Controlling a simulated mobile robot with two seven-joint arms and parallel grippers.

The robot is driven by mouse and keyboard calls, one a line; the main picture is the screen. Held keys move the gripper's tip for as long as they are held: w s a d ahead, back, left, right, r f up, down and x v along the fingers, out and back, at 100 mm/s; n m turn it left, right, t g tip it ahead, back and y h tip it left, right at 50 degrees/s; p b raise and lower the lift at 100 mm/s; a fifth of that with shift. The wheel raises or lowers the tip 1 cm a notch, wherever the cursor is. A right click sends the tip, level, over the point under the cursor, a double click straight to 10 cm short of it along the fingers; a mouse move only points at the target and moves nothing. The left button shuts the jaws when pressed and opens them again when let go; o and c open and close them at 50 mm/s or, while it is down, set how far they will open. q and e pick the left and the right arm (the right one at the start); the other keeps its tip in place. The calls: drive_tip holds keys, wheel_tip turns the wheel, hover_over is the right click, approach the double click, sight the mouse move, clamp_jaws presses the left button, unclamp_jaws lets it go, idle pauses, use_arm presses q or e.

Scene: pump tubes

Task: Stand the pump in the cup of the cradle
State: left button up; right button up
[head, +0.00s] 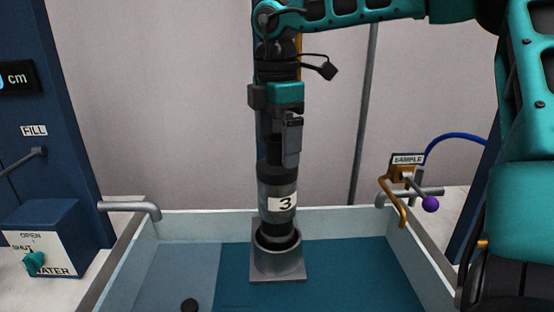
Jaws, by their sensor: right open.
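The pump (272,184) is an upright dark and grey cylinder with a white label reading 3. Its narrower lower end is inside the rim of the grey cup of the cradle (278,265), which has a square base and sits in the basin. Whether the pump touches the cup's bottom is hidden. My right gripper (284,148) points down at the pump's upper part, with a grey finger along its right side. Its jaws are open; the other finger is not clear. My left gripper is not in view.
The basin (340,222) has pale walls and a blue floor, clear to the cradle's right. A spout (130,207) and water valve box (45,240) stand left; the sample tap (405,185) stands right.

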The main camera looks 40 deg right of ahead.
wheel_tip(320, 180, up, 7)
drive_tip(key=shift+r, duration=0.15)
drive_tip(key=shift+s, duration=0.1)
idle(0.6)
